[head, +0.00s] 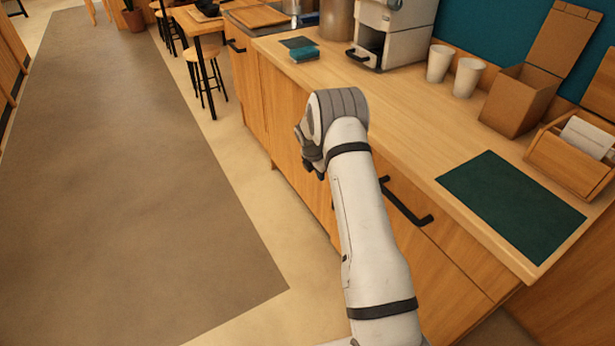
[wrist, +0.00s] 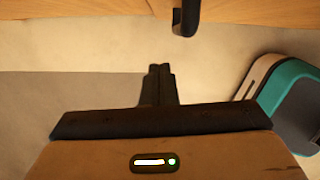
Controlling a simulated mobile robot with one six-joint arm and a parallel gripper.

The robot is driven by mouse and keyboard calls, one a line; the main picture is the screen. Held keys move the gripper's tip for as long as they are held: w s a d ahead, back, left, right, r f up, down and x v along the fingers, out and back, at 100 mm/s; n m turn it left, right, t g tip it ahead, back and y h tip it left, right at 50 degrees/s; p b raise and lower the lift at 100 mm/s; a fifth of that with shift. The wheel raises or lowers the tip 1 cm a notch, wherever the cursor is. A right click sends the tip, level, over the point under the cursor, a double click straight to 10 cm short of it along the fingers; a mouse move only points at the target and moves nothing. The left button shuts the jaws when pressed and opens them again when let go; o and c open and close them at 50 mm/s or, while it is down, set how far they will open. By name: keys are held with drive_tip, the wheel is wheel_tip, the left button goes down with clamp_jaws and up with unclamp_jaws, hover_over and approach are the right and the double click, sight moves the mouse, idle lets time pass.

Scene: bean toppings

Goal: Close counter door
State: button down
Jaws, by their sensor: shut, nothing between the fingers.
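My gripper (wrist: 160,70) shows shut and empty in the wrist view, over the floor. A wooden front (wrist: 80,12) with a black handle (wrist: 186,18) lies at the top of that view, apart from the fingertips. In the head view my wrist is beside the counter front.
On the counter stand a coffee machine (head: 395,32), two white cups (head: 440,62), a cardboard box (head: 518,100), a wooden napkin holder (head: 572,150) and a dark green mat (head: 510,202). Stools (head: 205,75) stand at the back. The floor to the left (head: 120,200) is clear.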

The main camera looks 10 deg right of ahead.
drive_tip(key=s+a, duration=0.1)
drive_tip(key=a, duration=0.3)
drive_tip(key=s+a+r+m+p, duration=0.15)
drive_tip(key=s+r, duration=0.25)
drive_tip(key=r, duration=0.7)
drive_tip(key=s+a+r+m+p, duration=0.1)
drive_tip(key=s+r+m, duration=0.2)
drive_tip(key=r, duration=0.8)
drive_tip(key=s+r+m+y+p, duration=0.1)
drive_tip(key=s+r+m+p, duration=0.1)
drive_tip(key=s+r+m, duration=0.7)
drive_tip(key=s+r+m+y+p, duration=0.1)
drive_tip(key=s+r+m+p, duration=0.15)
drive_tip(key=s+r, duration=0.75)
drive_tip(key=s+a+f+m+t, duration=0.1)
drive_tip(key=s+m, duration=0.5)
drive_tip(key=s, duration=0.9)
drive_tip(key=shift+s+a+f+m+y+p, duration=0.25)
drive_tip(key=shift+a+f+m+y+p, duration=0.1)
drive_tip(key=shift+p, duration=0.1)
